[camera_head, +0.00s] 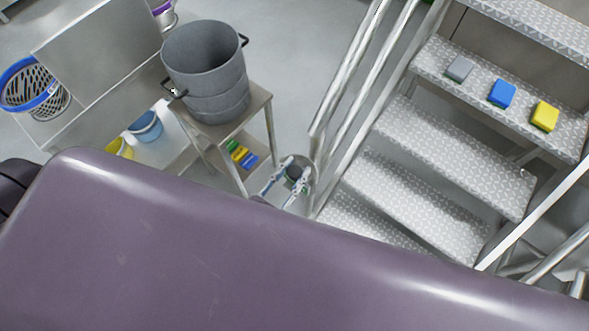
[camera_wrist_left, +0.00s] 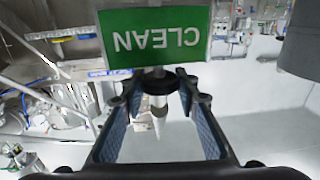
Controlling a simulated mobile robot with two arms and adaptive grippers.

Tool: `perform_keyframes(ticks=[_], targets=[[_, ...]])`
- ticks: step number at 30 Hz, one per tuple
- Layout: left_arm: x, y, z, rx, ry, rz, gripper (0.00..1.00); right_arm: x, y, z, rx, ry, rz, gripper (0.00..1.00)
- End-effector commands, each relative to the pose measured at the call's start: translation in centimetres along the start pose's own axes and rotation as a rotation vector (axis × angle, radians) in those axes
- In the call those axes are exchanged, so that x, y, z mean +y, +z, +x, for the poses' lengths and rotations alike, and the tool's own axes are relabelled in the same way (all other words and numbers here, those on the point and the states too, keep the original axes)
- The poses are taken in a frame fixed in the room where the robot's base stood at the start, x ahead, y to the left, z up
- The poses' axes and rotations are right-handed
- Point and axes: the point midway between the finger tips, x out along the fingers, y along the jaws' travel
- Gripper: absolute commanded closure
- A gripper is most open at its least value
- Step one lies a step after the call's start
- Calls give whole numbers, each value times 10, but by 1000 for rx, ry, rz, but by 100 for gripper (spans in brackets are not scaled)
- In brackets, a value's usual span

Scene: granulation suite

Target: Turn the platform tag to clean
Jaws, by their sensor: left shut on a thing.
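The platform tag (camera_wrist_left: 155,38) is a green plate with white CLEAN lettering, upside down in the left wrist view. It fills the upper middle, and a pale band runs along its top. My left gripper (camera_wrist_left: 157,88) has its two blue-padded fingers on either side of a dark, round part under the tag, and is shut on it. A short pale stem (camera_wrist_left: 158,118) shows between the fingers. I cannot make out the tag in the head view. My right gripper is in neither view.
Metal steps (camera_head: 440,153) stand at right, with grey (camera_head: 460,68), blue (camera_head: 502,93) and yellow (camera_head: 545,115) blocks on one tread. Metal handrails (camera_head: 350,75) run beside them. A grey bin (camera_head: 203,68) stands on a small metal table (camera_head: 258,104). Open floor (camera_head: 300,45) lies between.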

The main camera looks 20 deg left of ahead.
Motion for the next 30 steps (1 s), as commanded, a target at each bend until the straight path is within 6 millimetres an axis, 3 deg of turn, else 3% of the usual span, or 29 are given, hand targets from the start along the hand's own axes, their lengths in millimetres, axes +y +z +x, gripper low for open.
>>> perform_keyframes(ticks=[23, 24, 28, 30], targets=[[0, -2, 1, 5, -101, 0, 95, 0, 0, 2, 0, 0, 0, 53], [0, -2, 1, 5, -101, 0, 68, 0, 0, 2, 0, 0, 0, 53], [0, -1, 1, 4, -100, 0, 54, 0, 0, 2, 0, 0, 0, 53], [0, -1, 1, 4, -100, 0, 53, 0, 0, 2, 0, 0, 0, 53]])
